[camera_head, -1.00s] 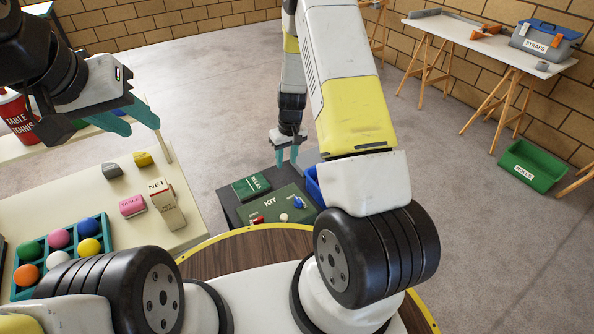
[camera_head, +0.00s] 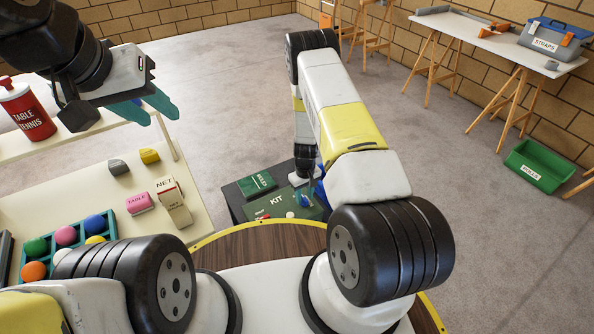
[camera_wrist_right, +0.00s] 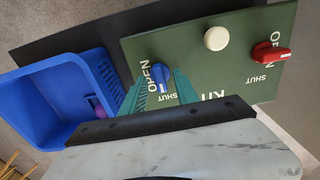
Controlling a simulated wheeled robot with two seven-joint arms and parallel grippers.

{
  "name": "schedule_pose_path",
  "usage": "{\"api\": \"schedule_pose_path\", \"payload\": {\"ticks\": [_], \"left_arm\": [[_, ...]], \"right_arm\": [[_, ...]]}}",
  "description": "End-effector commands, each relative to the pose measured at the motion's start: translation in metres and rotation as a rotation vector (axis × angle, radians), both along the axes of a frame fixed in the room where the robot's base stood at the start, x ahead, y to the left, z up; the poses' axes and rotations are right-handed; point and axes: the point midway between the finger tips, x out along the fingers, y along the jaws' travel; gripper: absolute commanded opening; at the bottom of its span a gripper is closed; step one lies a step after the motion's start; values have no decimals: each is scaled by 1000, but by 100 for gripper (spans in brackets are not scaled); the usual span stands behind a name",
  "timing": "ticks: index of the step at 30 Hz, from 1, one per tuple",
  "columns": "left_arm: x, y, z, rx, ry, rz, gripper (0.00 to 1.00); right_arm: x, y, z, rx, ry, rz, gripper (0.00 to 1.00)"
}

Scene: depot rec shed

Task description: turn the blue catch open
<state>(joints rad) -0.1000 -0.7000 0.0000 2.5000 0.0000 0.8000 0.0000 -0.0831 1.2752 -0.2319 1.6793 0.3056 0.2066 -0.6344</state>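The green KIT lid (camera_head: 262,208) lies on a dark stand right of the cream table. Its blue catch (camera_wrist_right: 160,73) shows in the right wrist view, with OPEN lettered beside it and SHUT partly covered by a finger. My right gripper (camera_wrist_right: 160,80) is open, its teal fingers on either side of the blue catch; I cannot tell whether they touch it. In the head view the right gripper (camera_head: 308,190) is over the lid and partly hides the catch. A red catch (camera_wrist_right: 270,54) and white knob (camera_wrist_right: 216,38) are also on the lid. My left gripper (camera_head: 160,112) is open and empty.
A blue basket (camera_wrist_right: 62,103) stands beside the lid with a purple thing inside. A green RULES box (camera_head: 257,184) lies behind the lid. Open floor lies beyond.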

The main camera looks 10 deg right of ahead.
Motion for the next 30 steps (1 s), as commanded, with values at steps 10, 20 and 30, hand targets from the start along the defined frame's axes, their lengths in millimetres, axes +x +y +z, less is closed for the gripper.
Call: {"api": "schedule_pose_path", "payload": {"ticks": [10,20,30], "left_arm": [[0,0,0,0,0,0,36],[0,0,0,0,0,0,36],[0,0,0,0,0,0,36]], "right_arm": [[0,0,-2,0,0,0,25],[0,0,-2,0,0,-1,0],[0,0,-2,0,0,-89,0]]}}
